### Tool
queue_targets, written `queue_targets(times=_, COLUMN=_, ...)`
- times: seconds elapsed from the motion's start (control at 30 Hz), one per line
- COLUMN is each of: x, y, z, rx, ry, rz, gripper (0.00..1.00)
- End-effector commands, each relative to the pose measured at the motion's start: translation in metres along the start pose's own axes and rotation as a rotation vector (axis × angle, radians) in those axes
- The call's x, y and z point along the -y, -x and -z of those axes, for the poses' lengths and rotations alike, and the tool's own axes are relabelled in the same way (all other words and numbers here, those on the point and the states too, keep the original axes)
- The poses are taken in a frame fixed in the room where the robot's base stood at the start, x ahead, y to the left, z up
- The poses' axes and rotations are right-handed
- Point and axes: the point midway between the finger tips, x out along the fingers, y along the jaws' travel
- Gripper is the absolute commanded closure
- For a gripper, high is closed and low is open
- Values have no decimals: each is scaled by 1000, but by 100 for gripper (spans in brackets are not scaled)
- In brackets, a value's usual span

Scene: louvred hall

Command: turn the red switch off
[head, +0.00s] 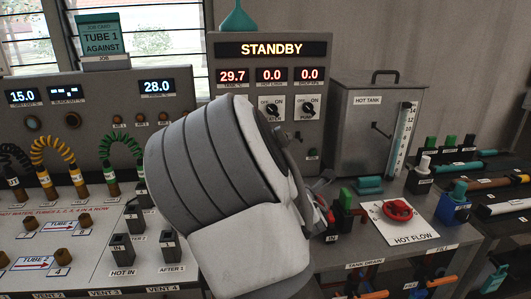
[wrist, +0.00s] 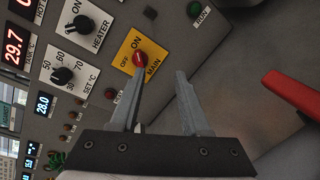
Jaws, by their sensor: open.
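The red switch (wrist: 139,59) is a small red knob on a yellow plate (wrist: 130,45) marked OFF, ON and MAIN, seen in the wrist view. Its exact pointing is hard to tell at this size. My gripper (wrist: 160,73) is open, with nothing between its fingers. The left fingertip overlaps the knob's lower edge in the picture; the right fingertip is clear to its right. I cannot tell whether the left finger touches the knob. In the head view my arm hides the switch and most of the gripper.
Black HEATER (wrist: 82,24) and SET (wrist: 62,75) knobs and a green RUN button (wrist: 194,9) are near the switch. A red bar (wrist: 295,92) is at the right. In the head view, the hot tank (head: 370,120) and red HOT FLOW wheel (head: 397,210) stand right of my arm.

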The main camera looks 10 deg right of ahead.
Motion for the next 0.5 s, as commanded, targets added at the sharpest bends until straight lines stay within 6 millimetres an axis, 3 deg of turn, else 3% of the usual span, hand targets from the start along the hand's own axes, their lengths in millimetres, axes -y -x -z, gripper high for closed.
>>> queue_targets(times=0.2, x=-18, y=-6, z=19, rx=-2, ry=232, rz=-133, gripper=54)
queue_targets(times=0.5, x=-24, y=-26, z=20, rx=0, ry=255, rz=-148, gripper=54)
